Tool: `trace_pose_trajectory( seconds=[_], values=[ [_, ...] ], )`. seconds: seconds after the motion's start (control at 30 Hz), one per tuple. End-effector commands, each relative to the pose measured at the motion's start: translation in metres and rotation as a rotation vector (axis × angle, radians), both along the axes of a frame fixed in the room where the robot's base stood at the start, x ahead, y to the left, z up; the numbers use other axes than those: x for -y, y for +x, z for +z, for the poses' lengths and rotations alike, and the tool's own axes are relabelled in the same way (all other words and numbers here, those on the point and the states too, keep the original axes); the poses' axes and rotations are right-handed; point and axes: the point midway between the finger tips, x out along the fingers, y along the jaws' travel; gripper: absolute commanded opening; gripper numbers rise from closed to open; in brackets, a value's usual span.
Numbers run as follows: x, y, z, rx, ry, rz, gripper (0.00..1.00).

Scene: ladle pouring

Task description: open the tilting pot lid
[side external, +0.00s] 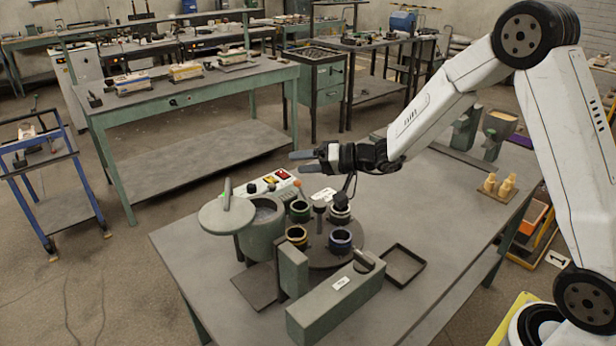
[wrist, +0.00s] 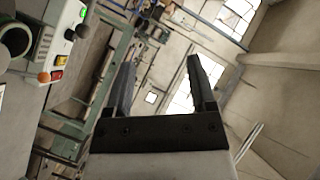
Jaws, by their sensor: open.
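The pot (side external: 262,238) is a grey-green cylinder on the near bench, and its open mouth shows a grey inside. The round lid (side external: 222,217) lies to the left of the mouth, roughly flat, with an upright handle (side external: 227,192) on it. The lid does not cover the mouth. My gripper (side external: 296,162) is above and to the right of the pot, pointing left, apart from pot and lid. Its two fingers are spread with nothing between them; they also show in the wrist view (wrist: 160,75). I cannot make out the lid in the wrist view.
A control panel (side external: 271,182) with coloured buttons stands behind the pot. A grey-green block (side external: 335,303) and an empty dark tray (side external: 404,265) are in front. The air left of my gripper is clear.

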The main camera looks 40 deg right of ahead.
Motion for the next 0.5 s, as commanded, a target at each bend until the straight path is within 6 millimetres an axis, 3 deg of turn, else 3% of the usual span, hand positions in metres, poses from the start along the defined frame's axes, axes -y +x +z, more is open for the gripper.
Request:
trace_pose_trajectory(
  seconds=[0.1,0.3,0.33,0.5],
  values=[
    [0.000,0.000,0.000,0.000,0.000,0.000,0.68],
    [-0.003,0.001,-0.002,-0.008,-0.012,0.015,0.05],
    [-0.004,0.002,-0.002,-0.013,-0.018,0.022,0.00],
    [-0.012,0.007,-0.010,-0.050,-0.084,0.083,0.00]
  ],
)
